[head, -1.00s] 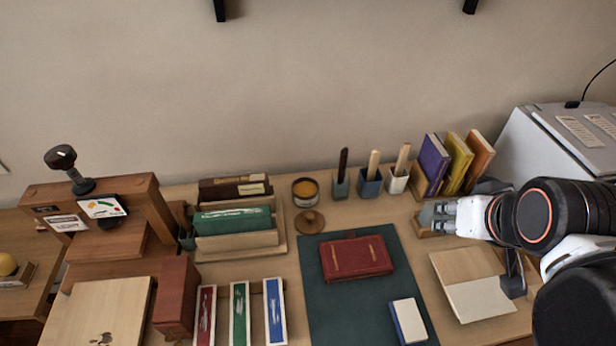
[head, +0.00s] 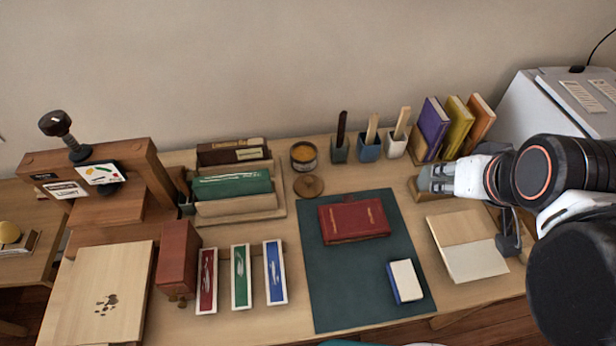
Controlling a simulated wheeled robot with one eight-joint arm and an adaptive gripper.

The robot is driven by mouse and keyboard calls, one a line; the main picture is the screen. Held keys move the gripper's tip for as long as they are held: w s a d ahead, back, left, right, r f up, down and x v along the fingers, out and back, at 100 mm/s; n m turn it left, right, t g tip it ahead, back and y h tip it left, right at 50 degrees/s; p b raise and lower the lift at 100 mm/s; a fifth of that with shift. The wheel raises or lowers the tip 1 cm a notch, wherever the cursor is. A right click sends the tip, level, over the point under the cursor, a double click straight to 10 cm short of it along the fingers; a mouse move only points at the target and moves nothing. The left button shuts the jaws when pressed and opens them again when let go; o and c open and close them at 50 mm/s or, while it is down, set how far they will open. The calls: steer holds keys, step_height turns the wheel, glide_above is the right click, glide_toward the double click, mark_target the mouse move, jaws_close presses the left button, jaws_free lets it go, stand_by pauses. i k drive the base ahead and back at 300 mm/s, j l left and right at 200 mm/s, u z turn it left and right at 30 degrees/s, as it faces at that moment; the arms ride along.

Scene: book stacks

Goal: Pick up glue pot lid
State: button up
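The glue pot lid (head: 309,186) is a round brown wooden disc with a small knob. It lies on the table just in front of the open glue pot (head: 304,156), which holds amber glue. My gripper (head: 428,179) is at the right of the table, well to the right of the lid and apart from it. Its fingers point left over a small wooden tray. The fingers are small in this view, and I cannot tell whether they are open or shut.
A red book (head: 354,219) lies on a dark green mat (head: 330,290) between lid and gripper. Brush holders (head: 369,150) stand behind. A rack of green folders (head: 232,186) stands left of the lid. Upright coloured books (head: 457,125) stand near my arm.

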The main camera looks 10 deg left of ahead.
mark_target(307, 186)
steer(key=j+z, duration=0.15)
steer(key=j, duration=0.2)
steer(key=k+j+z, duration=0.15)
steer(key=j, duration=0.2)
steer(key=j+z, duration=0.15)
steer(key=j, duration=0.2)
steer(key=k+j+z, duration=0.15)
steer(key=j, duration=0.2)
